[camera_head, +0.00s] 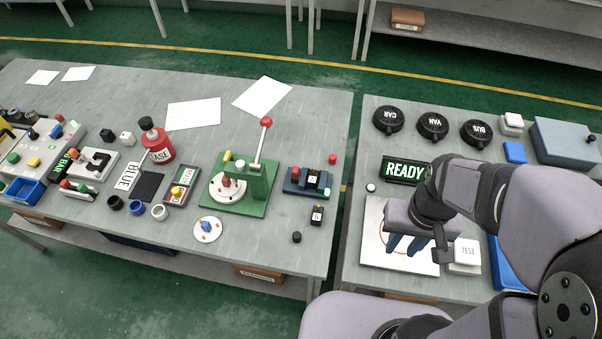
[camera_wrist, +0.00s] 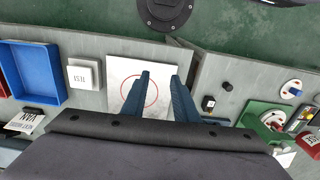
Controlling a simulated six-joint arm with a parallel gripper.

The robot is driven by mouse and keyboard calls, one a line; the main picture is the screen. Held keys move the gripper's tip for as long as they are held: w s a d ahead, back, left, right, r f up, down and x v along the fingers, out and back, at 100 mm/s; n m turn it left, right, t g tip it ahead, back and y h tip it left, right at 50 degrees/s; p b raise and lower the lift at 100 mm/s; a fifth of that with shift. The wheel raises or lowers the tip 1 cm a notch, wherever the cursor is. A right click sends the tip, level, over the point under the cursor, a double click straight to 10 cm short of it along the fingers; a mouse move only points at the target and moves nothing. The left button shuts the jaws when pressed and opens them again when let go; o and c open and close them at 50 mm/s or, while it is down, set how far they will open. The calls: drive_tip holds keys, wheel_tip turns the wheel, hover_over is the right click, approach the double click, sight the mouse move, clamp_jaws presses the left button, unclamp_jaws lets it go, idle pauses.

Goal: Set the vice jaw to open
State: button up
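My gripper (camera_head: 408,246) is above a white plate with a red circle (camera_head: 372,250) on the right table. In the wrist view the two blue fingers of my gripper (camera_wrist: 160,92) are apart with nothing held between them. A grey block with a black curved piece (camera_head: 98,160) sits farther left. Their jaw settings cannot be told.
A READY sign (camera_head: 404,170), a TEST button (camera_head: 467,252) and round black CAR, VAN and BUS pieces (camera_head: 432,126) are near my arm. A gap separates the two tables. A red bottle (camera_head: 158,146) and small parts crowd the left table.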

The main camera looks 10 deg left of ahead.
drive_tip(key=shift+o, duration=0.2)
drive_tip(key=shift+o, duration=0.7)
drive_tip(key=shift+w, duration=0.1)
drive_tip(key=t+b, duration=0.5)
drive_tip(key=b, duration=0.8)
approach(295, 170)
drive_tip(key=f, duration=0.1)
drive_tip(key=shift+g, duration=0.3)
drive_tip(key=shift+w+p+x, duration=0.15)
drive_tip(key=shift+p+x, duration=0.55)
drive_tip(key=shift+x, duration=1.3)
drive_tip(key=shift+w+p+x, duration=0.2)
drive_tip(key=shift+p+x, duration=0.45)
drive_tip(key=shift+x, duration=1.3)
drive_tip(key=shift+r, duration=0.15)
clamp_jaws()
